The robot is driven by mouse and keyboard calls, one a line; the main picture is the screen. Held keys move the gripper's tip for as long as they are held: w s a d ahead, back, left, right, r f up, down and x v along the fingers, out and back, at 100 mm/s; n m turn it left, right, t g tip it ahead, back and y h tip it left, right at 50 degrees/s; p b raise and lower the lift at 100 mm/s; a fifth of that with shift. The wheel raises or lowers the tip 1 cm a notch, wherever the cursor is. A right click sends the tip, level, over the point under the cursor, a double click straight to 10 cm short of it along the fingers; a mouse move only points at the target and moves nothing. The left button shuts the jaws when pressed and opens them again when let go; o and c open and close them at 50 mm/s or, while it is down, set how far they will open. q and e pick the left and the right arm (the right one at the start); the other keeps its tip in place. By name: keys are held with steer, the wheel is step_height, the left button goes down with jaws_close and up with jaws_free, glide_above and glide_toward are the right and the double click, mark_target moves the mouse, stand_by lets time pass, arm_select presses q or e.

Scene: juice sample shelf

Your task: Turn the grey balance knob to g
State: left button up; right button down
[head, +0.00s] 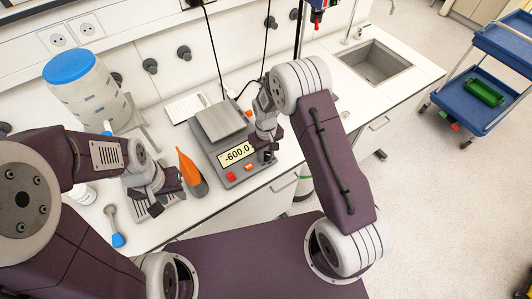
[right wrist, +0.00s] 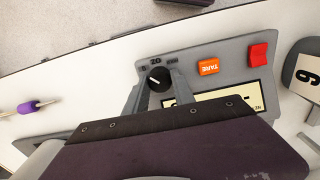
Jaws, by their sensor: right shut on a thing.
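The balance (head: 222,150) stands on the white bench, its display (head: 236,153) reading -600.0. Small unit labels, one reading oz (right wrist: 156,60), arc past the knob; the pointer's exact aim is hard to tell. My right gripper (head: 266,153) is at the panel's front right corner. In the right wrist view its fingers (right wrist: 158,92) are shut on the knob from both sides. My left gripper (head: 155,207) is low over the bench; its fingers are unclear.
An orange TARE button (right wrist: 208,67) and a red button (right wrist: 258,53) are beside the knob. An orange object (head: 188,167) stands between my left gripper and the balance. A blue-lidded container (head: 92,92) is behind left. A sink (head: 374,62) is at right.

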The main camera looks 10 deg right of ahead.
mark_target(266, 154)
stand_by(0.4)
steer(key=c, duration=1.1)
jaws_free()
steer(key=shift+o, duration=0.2)
step_height(266, 154, up, 9)
steer(key=b, duration=0.2)
